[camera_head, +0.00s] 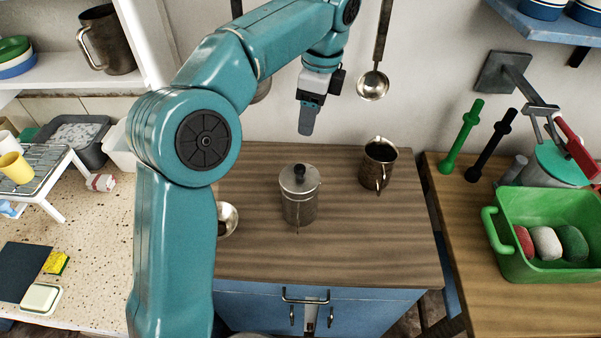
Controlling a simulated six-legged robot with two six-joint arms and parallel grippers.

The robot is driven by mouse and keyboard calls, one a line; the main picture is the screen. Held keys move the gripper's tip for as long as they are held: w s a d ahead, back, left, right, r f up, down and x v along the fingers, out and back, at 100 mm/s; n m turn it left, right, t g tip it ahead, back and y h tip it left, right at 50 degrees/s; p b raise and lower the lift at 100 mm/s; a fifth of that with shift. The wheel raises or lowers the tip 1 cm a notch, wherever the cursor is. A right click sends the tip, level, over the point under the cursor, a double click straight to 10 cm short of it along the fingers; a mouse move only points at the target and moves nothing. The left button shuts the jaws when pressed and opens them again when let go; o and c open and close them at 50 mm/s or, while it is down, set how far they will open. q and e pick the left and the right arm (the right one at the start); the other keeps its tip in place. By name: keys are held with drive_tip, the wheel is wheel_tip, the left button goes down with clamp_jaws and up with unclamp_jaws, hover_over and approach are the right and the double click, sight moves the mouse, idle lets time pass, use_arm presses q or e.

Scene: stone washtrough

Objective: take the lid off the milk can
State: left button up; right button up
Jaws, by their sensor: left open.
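The milk can (299,208) looks to be the metal canister standing upright on the brown wooden counter top. Its lid (290,181) sits on top and carries a dark round knob (299,170). My left gripper (306,120) hangs above and behind the can, pointing down, apart from the lid. It is open, with nothing seen between its fingers. My right gripper is not in view.
A metal jug (378,166) stands to the can's right. A metal ladle or bowl (228,217) is partly hidden behind my left arm. A ladle (373,84) hangs on the wall. A green basin (545,225) stands far right. The counter's front (330,255) is clear.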

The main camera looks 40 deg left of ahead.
use_arm(q)
drive_tip(key=b, duration=0.1)
hover_over(300, 167)
drive_tip(key=f, duration=0.8)
drive_tip(key=shift+w+d+f, duration=0.2)
drive_tip(key=shift+d+f, duration=0.15)
drive_tip(key=shift+f, duration=0.05)
drive_tip(key=shift+s+d+f, duration=0.1)
drive_tip(key=shift+d+f, duration=0.05)
drive_tip(key=shift+f, duration=0.35)
drive_tip(key=f, duration=0.2)
drive_tip(key=a+f, duration=0.1)
drive_tip(key=f, duration=0.1)
drive_tip(key=shift+s, duration=0.15)
drive_tip(key=shift+d+f, duration=0.1)
drive_tip(key=shift+f, duration=0.25)
drive_tip(key=shift+c, duration=0.3)
clamp_jaws()
